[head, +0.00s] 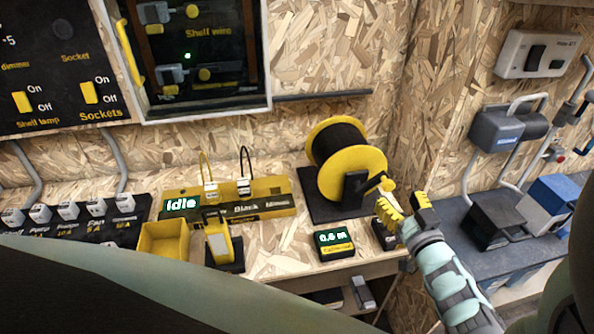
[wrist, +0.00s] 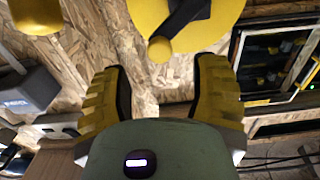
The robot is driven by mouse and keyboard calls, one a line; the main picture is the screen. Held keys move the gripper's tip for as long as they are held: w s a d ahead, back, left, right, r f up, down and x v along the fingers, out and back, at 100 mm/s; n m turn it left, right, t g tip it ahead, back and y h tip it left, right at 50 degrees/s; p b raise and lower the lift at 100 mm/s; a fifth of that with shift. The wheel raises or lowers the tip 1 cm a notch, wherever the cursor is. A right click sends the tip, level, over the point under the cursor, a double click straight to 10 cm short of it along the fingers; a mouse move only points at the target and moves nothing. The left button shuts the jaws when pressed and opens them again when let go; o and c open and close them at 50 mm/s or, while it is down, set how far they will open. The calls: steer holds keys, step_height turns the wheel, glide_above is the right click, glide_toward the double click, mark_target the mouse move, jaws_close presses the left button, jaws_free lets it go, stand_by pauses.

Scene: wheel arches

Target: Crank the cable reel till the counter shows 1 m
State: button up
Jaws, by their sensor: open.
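The cable reel (head: 340,155) has yellow flanges and black cable and stands on a dark base at the back right of the bench. Its yellow crank knob (head: 387,185) sticks out at the lower right of the near flange. The counter (head: 334,243) in front of the reel reads 0.6 m. My gripper (head: 404,212) is open beside the knob, just below and right of it in the head view. In the wrist view the knob (wrist: 159,49) lies beyond the gap between my open fingers (wrist: 160,95), apart from them.
A yellow test board (head: 270,190) with an Idle display is left of the reel. A yellow bin (head: 165,239) and a yellow stand (head: 220,243) are at the front. Grey and blue boxes (head: 500,216) stand on the right-hand bench.

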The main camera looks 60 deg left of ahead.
mark_target(390, 187)
steer(key=x, duration=0.5)
steer(key=shift+a, duration=0.4)
steer(key=shift+o, duration=0.5)
steer(key=shift+w, duration=0.15)
jaws_close()
